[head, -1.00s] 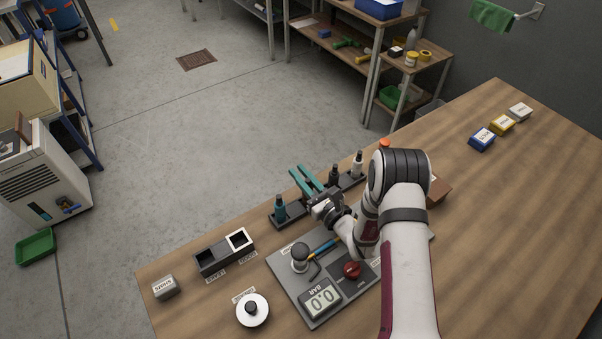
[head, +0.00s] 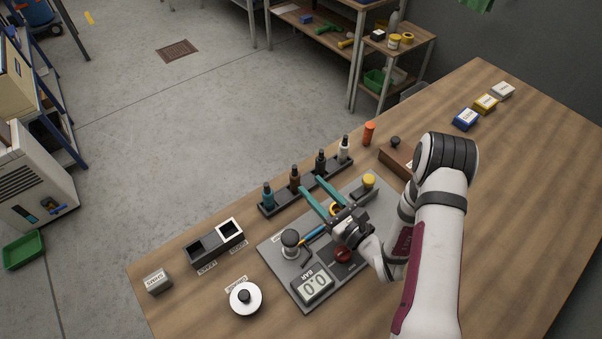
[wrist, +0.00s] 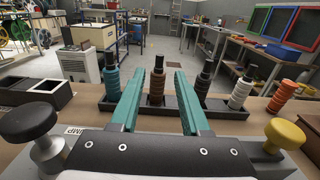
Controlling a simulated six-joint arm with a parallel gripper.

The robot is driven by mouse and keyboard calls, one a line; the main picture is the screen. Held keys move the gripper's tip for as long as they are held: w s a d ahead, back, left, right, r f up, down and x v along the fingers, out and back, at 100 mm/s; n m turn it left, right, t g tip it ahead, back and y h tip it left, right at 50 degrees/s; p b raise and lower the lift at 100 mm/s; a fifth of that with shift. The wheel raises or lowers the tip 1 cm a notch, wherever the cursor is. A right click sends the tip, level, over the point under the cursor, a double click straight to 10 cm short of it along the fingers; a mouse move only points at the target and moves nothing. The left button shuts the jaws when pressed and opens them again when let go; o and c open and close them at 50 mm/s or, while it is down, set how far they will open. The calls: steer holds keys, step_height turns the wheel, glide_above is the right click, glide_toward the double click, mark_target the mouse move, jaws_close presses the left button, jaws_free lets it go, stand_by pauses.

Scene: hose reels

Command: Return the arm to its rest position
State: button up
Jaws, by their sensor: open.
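My gripper (head: 311,193) has two teal fingers, spread apart with nothing between them. It is above the grey test plate (head: 285,276), on the side toward the bottle rack. In the wrist view the gripper (wrist: 157,82) points at the black rack (wrist: 225,109) of small bottles. A brown bottle (wrist: 157,83) appears between the fingers but stands farther off in the rack. My arm reaches in from the lower right of the head view. It covers part of the plate's right side.
The plate carries a black-knobbed post (head: 290,239), a red knob (head: 342,254), a yellow knob (head: 369,181) and a gauge reading 0.0 (head: 313,284). A two-bin box (head: 214,244) and a white disc (head: 245,298) lie to the left.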

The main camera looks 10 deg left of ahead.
steer(key=shift+s+d, duration=0.4)
steer(key=shift+s, duration=0.05)
steer(key=w+d+r+m+h, duration=0.45)
steer(key=r+m, duration=0.25)
steer(key=m, duration=0.3)
steer(key=w+d+r+m+h, duration=0.4)
steer(key=d+r+m+h, duration=0.2)
steer(key=m, duration=0.4)
steer(key=s+d+r+m+g+h, duration=0.25)
steer(key=s+r+m, duration=0.45)
steer(key=m, duration=0.5)
steer(key=s+a+r+m+g+y, duration=0.1)
steer(key=s+a+r+m, duration=0.15)
steer(key=s+m, duration=0.7)
steer(key=s+a+r+m+g+y, duration=0.1)
steer(key=s+a+m+g, duration=0.15)
steer(key=s+m, duration=0.65)
steer(key=s+f+g, duration=0.6)
steer(key=s+f, duration=0.2)
steer(key=shift+s, duration=0.4)
